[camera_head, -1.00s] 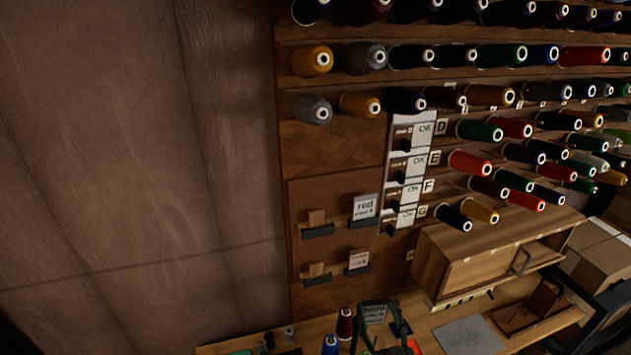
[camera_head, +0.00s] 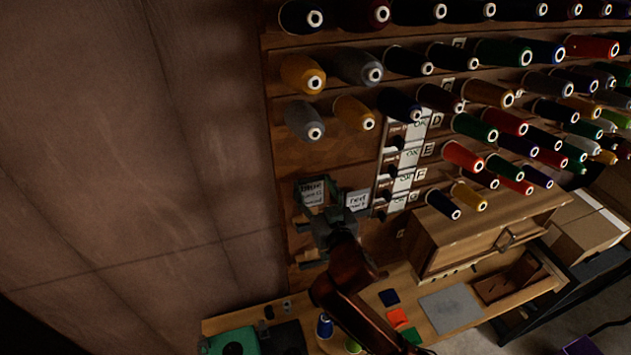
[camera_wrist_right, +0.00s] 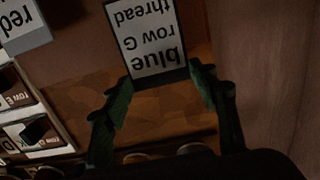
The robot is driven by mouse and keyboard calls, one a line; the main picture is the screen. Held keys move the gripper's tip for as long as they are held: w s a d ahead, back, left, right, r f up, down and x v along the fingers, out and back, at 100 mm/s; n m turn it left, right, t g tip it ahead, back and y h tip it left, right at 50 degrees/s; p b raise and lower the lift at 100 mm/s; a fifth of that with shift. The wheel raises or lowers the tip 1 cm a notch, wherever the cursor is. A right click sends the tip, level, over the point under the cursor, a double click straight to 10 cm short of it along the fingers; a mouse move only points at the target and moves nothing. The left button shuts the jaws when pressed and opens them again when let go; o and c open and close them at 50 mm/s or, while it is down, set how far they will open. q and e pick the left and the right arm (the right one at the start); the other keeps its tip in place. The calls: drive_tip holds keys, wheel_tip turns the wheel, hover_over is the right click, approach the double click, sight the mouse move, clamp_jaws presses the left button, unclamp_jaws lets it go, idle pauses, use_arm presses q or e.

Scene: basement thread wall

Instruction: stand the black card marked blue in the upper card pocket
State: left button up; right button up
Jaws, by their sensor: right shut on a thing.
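The black card marked blue (camera_head: 312,192) has a white label reading "blue row G thread". It is in front of the card panel on the wall, left of the white red card (camera_head: 357,200). My right gripper (camera_head: 318,214) is shut on it. In the right wrist view the card (camera_wrist_right: 150,40) appears upside down, its near edge between the green-padded fingers (camera_wrist_right: 160,82). The upper left card pocket (camera_head: 303,228) is mostly hidden behind the gripper. I cannot tell whether the card touches it. My left gripper is not in view.
Thread spools stick out of the wall above and to the right. A strip of small "OK" cards (camera_head: 405,170) is right of the panel. Below are a wooden cabinet (camera_head: 480,235) and a bench with a grey plate (camera_head: 448,308). A lower dark pocket (camera_head: 312,264) shows left of my arm.

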sight(312, 204)
drive_tip(key=shift+s+f+b, duration=0.1)
drive_tip(key=shift+f+b, duration=0.45)
drive_tip(key=shift+f, duration=0.1)
wheel_tip(312, 204, down, 4)
drive_tip(key=b, duration=0.3)
drive_tip(key=shift+b, duration=0.35)
drive_tip(key=shift+f+b, duration=0.65)
drive_tip(key=shift+f, duration=0.65)
drive_tip(key=shift+p, duration=0.3)
drive_tip(key=shift+f, duration=0.35)
drive_tip(key=o, duration=0.9)
